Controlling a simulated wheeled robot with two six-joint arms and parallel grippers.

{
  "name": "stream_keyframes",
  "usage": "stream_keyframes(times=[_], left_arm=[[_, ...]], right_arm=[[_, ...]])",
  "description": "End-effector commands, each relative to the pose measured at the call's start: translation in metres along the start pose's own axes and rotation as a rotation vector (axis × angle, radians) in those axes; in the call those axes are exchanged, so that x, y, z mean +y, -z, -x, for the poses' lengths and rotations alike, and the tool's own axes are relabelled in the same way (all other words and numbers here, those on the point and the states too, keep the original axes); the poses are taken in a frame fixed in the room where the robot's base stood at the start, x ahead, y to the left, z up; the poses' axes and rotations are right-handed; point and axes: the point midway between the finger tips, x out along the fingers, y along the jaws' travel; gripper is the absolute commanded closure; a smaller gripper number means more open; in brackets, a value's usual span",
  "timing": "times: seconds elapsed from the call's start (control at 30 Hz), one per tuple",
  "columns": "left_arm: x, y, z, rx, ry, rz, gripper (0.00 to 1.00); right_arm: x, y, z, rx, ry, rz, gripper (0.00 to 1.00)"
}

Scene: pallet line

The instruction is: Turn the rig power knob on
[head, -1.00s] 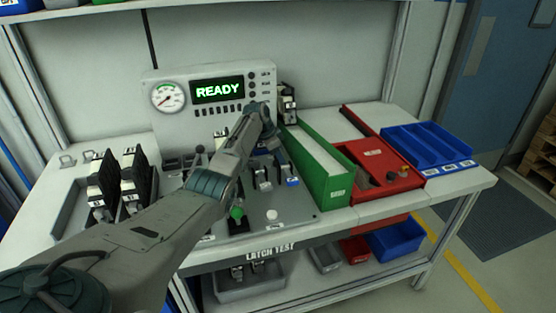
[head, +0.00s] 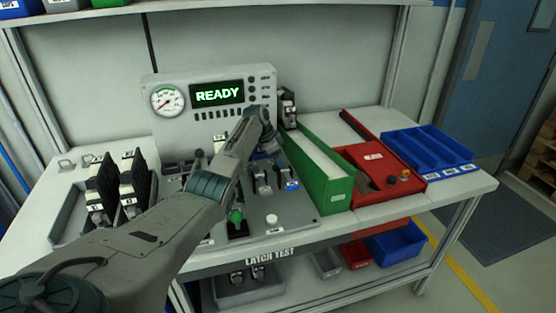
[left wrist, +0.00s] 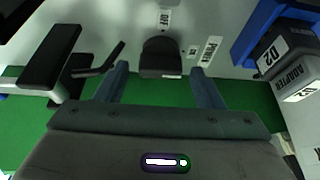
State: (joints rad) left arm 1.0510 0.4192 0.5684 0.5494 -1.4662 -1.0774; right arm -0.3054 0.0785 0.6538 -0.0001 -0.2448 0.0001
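The rig power knob (left wrist: 161,57) is a dark, rounded knob on the light grey panel in the left wrist view. An "OFF" label (left wrist: 165,18) is above it and a "POWER" label (left wrist: 209,50) is to its right. My left gripper (left wrist: 162,80) is open, one finger on each side of the knob, with gaps showing between fingers and knob. In the head view my left gripper (head: 272,148) is over the test rig (head: 300,208), and my arm hides the knob there. The rig's screen (head: 217,94) reads "READY". My right gripper is not in view.
Adapters (left wrist: 291,73) stand to the right of the gripper in the left wrist view. On the bench, a green bin (head: 335,190), a red box (head: 408,184) and a blue tray (head: 455,173) are right of the rig. Black-and-white units (head: 132,188) stand at left.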

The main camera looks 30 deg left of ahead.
Motion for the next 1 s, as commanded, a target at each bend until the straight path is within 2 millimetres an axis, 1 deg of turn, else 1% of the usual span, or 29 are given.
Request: stream_keyframes(times=[0.17, 0.27, 0.37, 0.6, 0.7, 0.83, 1.0], left_arm=[[0.000, 0.000, 0.002, 0.000, 0.000, 0.000, 0.38], [-0.001, 0.000, 0.010, 0.001, 0.002, 0.000, 0.38], [-0.001, -0.001, 0.026, 0.000, 0.004, 0.000, 0.38], [-0.001, -0.001, 0.075, 0.001, 0.004, -0.001, 0.38], [-0.001, 0.000, 0.090, 0.001, 0.002, 0.000, 0.38], [-0.001, -0.001, 0.103, 0.000, 0.001, 0.000, 0.38], [0.000, 0.000, 0.108, 0.000, 0.000, 0.000, 0.38]], right_arm=[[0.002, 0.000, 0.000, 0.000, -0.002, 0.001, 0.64], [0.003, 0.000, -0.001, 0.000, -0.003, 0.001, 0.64], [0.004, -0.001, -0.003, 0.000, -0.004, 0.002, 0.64], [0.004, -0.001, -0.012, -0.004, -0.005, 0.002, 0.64], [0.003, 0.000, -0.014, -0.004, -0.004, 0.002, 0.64], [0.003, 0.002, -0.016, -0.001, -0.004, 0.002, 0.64], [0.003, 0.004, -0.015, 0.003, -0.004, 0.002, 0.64]])
